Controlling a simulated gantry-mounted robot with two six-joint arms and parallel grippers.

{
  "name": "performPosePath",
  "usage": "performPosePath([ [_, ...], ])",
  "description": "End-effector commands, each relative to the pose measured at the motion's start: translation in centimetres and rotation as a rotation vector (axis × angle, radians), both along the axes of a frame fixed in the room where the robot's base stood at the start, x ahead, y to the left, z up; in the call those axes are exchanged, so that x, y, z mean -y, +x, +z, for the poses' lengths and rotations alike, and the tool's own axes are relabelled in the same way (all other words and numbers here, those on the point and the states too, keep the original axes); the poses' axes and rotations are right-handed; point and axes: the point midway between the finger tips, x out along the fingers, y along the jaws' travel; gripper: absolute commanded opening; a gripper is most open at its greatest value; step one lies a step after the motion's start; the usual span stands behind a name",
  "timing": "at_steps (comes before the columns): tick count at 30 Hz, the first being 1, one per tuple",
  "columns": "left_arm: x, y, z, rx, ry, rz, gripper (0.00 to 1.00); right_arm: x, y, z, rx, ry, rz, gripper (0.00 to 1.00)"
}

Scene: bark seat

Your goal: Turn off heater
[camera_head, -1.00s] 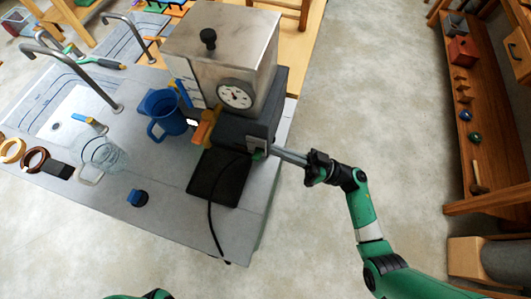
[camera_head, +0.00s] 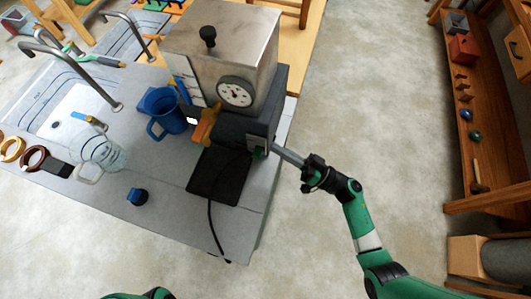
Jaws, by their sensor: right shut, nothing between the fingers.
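The heater (camera_head: 222,52) is a metal box with a black lid knob and a round dial (camera_head: 236,93) on a dark base, standing on the grey counter. A small switch plate with a green part (camera_head: 258,150) is on the base's near right side. My right gripper (camera_head: 277,150) is shut and empty, its fingertips beside the switch plate. I cannot tell whether they touch it or how the switch is set. Of my left arm, only a green part shows at the bottom edge; its gripper is out of view.
A black pad (camera_head: 219,176) with a cable lies before the heater. A blue pitcher (camera_head: 165,112), a clear jug (camera_head: 102,151) and a blue-topped item (camera_head: 137,197) stand to the left. The floor right of the counter is free up to the wooden shelf (camera_head: 487,130).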

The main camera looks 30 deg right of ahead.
Motion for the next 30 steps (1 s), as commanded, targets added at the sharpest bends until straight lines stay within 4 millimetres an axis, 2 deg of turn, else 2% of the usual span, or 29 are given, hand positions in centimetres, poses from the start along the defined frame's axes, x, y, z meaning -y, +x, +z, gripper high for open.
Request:
performPosePath([
  [5,0.0,0.0,-1.0,0.000,0.000,0.000,0.00,-2.1,3.2,1.0,0.004,-0.001,0.004,0.00],
  [6,0.0,0.0,-1.5,0.000,0.000,0.000,0.00,-2.4,3.3,0.4,-0.001,0.000,0.003,0.00],
  [9,0.0,0.0,-2.6,0.000,0.000,0.000,0.00,-2.8,2.6,-1.4,-0.002,0.000,0.000,0.00],
  [13,0.0,0.0,-3.2,0.000,0.000,0.000,0.00,-3.3,2.2,-2.3,-0.001,0.001,-0.001,0.00],
  [30,0.0,0.0,-3.3,0.000,0.000,0.000,0.00,-3.8,2.2,-2.5,0.009,-0.010,0.009,0.00],
])
